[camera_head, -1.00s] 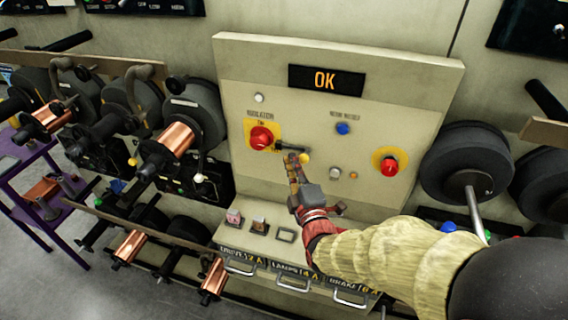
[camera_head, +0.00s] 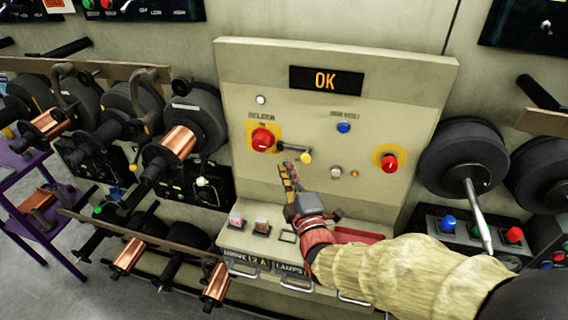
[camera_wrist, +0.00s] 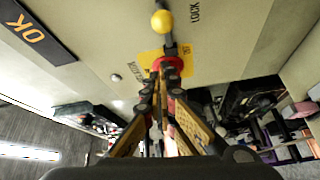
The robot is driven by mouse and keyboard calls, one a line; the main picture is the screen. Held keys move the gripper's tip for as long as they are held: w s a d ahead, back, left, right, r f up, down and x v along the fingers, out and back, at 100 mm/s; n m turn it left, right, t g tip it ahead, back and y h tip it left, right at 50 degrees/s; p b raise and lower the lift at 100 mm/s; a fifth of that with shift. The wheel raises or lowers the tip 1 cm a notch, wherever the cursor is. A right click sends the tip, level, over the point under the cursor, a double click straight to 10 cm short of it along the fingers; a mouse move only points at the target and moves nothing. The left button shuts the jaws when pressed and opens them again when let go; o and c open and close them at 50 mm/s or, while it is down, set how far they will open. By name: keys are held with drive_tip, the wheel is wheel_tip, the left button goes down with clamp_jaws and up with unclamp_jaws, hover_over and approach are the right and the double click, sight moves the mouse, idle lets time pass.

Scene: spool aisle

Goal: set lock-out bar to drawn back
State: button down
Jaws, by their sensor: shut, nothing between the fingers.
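The lock-out bar (camera_head: 291,149) is a thin dark bar with a yellow ball knob (camera_head: 306,157). It extends right from beside the red isolator knob (camera_head: 262,139), which sits on a yellow plate. In the wrist view the yellow ball (camera_wrist: 162,20) shows at the top, beyond my fingertips, near a "LOCK" label. My gripper (camera_head: 287,167) is shut and empty, just below the bar and left of the ball in the head view. In the wrist view my gripper (camera_wrist: 168,72) overlaps the red knob; whether it touches the bar cannot be told.
The panel (camera_head: 240,85) carries an OK display (camera_head: 326,78), a blue button (camera_head: 343,128) and a second red knob (camera_head: 389,163). Below is a ledge with fuse blocks (camera_head: 261,225) and handles. Spools (camera_head: 182,140) stand left, dark reels (camera_head: 463,160) right.

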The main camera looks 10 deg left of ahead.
drive_tip(key=v, duration=0.5)
drive_tip(key=shift+s+a, duration=0.15)
drive_tip(key=shift+s, duration=0.4)
drive_tip(key=shift+f, duration=0.1)
drive_tip(key=s+d+f+m+g+h, duration=0.2)
drive_tip(key=s+f+m+g, duration=0.25)
drive_tip(key=f, duration=0.35)
drive_tip(key=s+d+f+m+g+h, duration=0.2)
drive_tip(key=s+f+m+g, duration=0.1)
drive_tip(key=f+m+g, duration=0.3)
drive_tip(key=s+d+r+m+h, duration=0.2)
drive_tip(key=s+d+r+m, duration=0.3)
drive_tip(key=d, duration=0.6)
drive_tip(key=s+d+r+m+h, duration=0.2)
drive_tip(key=s+d+r+m, duration=0.3)
drive_tip(key=s+d+r, duration=0.4)
drive_tip(key=shift+s+d+r+g, duration=0.2)
drive_tip(key=shift+d+r+g, duration=0.2)
drive_tip(key=shift+d, duration=0.7)
